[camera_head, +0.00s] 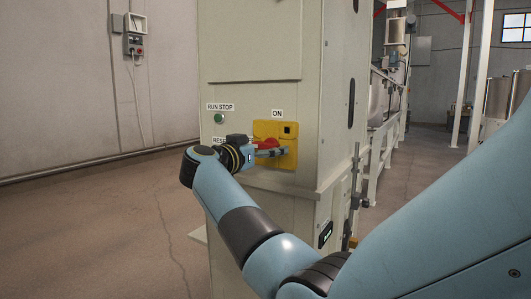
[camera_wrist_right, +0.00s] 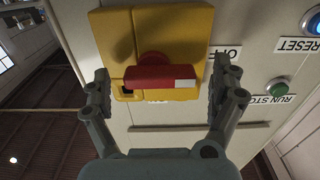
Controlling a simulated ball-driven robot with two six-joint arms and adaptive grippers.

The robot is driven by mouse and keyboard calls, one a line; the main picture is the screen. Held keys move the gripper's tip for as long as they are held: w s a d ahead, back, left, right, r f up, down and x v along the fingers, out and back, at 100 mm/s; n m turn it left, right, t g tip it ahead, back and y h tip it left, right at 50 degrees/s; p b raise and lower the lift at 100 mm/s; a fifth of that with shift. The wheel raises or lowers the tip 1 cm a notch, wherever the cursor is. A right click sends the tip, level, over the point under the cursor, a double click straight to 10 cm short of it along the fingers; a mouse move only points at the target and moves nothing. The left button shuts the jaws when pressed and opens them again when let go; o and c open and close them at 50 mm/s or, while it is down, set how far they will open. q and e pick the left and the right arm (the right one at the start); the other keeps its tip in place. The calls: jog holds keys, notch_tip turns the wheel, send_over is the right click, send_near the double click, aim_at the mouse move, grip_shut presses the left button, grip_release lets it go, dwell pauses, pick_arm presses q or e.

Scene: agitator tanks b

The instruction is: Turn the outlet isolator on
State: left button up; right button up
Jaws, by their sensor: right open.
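The outlet isolator is a yellow plate (camera_head: 289,158) with a red rotary handle (camera_head: 267,143) on the front of a pale cabinet, under an ON label (camera_head: 277,114). In the right wrist view the yellow plate (camera_wrist_right: 180,30) appears upside down. Its red handle (camera_wrist_right: 150,78) lies sideways, its white-marked end toward a label at the plate's side that is partly hidden by a finger. My right gripper (camera_head: 272,152) is at the plate. In the wrist view its open fingers (camera_wrist_right: 162,80) stand on either side of the handle, beyond its two ends, with gaps visible. My left gripper is out of view.
A green RUN STOP button (camera_head: 219,118) sits left of the isolator; a RESET button (camera_wrist_right: 313,22) is near it. A dark slot (camera_head: 351,102) and pipe fittings (camera_head: 355,190) line the cabinet's right side. Open floor (camera_head: 100,220) lies to the left.

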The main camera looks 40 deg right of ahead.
jog(key=shift+r, duration=0.1)
jog(key=c, duration=1.2)
jog(key=shift+o, duration=0.2)
